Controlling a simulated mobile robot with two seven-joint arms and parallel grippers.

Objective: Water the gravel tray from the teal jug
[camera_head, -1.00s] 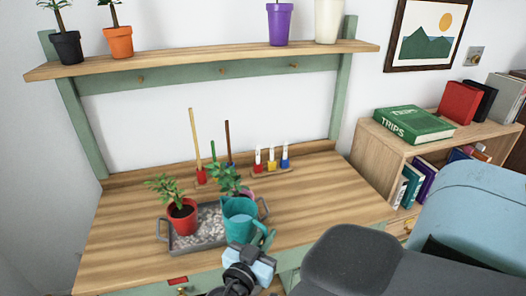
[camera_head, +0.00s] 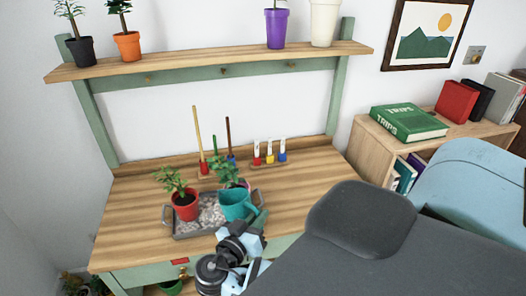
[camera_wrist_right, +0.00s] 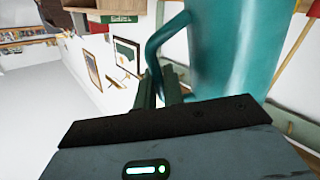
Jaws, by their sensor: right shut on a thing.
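The teal jug (camera_head: 234,207) is in my right gripper (camera_head: 256,226), which is shut on its handle. The jug is above the right part of the gravel tray (camera_head: 198,234) and leans to the left, with its open top showing. In the right wrist view the jug (camera_wrist_right: 235,50) fills the upper right, and its handle runs into the jaws of the gripper (camera_wrist_right: 162,88). The tray is grey with two handles and pale gravel. A red pot (camera_head: 185,209) with a leafy plant stands in its left part. Another plant (camera_head: 228,172) is partly hidden behind the jug. No water is visible.
Behind the tray, a rack (camera_head: 212,172) holds coloured sticks, and a small holder (camera_head: 270,160) has white-topped markers. Potted plants and pots stand on the shelf (camera_head: 210,62) above. The wooden bench top (camera_head: 130,220) is clear left of the tray. A bookcase (camera_head: 362,150) stands at the right.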

